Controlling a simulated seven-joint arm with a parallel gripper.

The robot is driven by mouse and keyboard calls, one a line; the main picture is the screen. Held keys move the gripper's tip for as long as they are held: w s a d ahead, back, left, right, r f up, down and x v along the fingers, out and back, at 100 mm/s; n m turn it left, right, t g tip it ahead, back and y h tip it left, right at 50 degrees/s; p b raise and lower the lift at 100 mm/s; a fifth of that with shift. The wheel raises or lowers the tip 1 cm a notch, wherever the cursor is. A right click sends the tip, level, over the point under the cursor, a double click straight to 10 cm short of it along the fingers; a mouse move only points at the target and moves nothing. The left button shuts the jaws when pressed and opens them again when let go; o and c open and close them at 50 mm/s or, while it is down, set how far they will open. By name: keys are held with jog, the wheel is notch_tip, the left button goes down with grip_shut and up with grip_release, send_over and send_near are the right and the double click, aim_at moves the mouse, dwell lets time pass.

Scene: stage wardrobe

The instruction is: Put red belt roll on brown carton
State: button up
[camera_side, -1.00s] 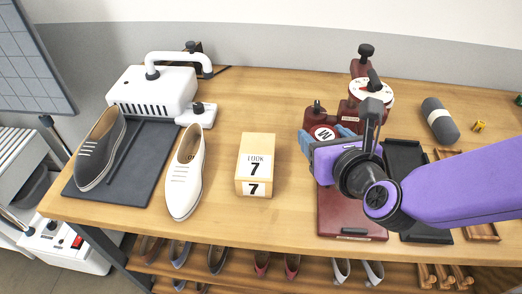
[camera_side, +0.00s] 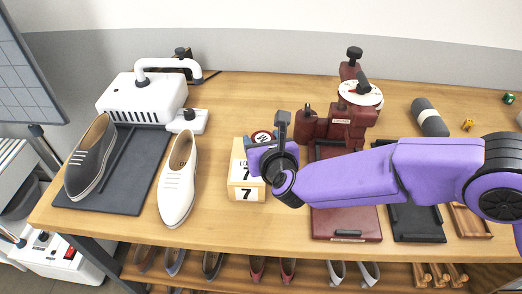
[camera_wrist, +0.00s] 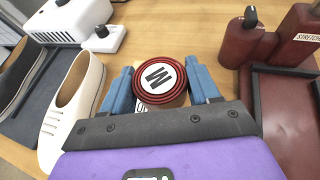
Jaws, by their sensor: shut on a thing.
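The red belt roll (camera_side: 262,136) has a white face marked with a letter; in the wrist view (camera_wrist: 158,80) it sits between my gripper's blue fingers. My gripper (camera_wrist: 160,87) is shut on its sides. In the side view my gripper (camera_side: 263,141) is at the top back of the brown carton (camera_side: 240,193), a light tan box labelled LOOK 7. The carton's upper right is hidden by my wrist. I cannot tell whether the roll touches the carton's top. In the wrist view the roll and gripper hide nearly all of the carton.
A white shoe (camera_side: 178,180) stands left of the carton, with a dark shoe (camera_side: 90,160) on a dark mat (camera_side: 130,180). A white machine (camera_side: 145,98) is behind them. A dark red stretcher (camera_side: 345,225) stands to the right. The table behind the carton is clear.

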jog(key=shift+w+a+f, duration=0.1)
jog(key=shift+a+f, duration=0.05)
jog(key=shift+f, duration=0.1)
jog(key=shift+w+a+f, duration=0.1)
jog(key=shift+f, duration=1.5)
jog(key=shift+f, duration=0.1)
jog(key=o, duration=1.1)
jog(key=v, duration=1.2)
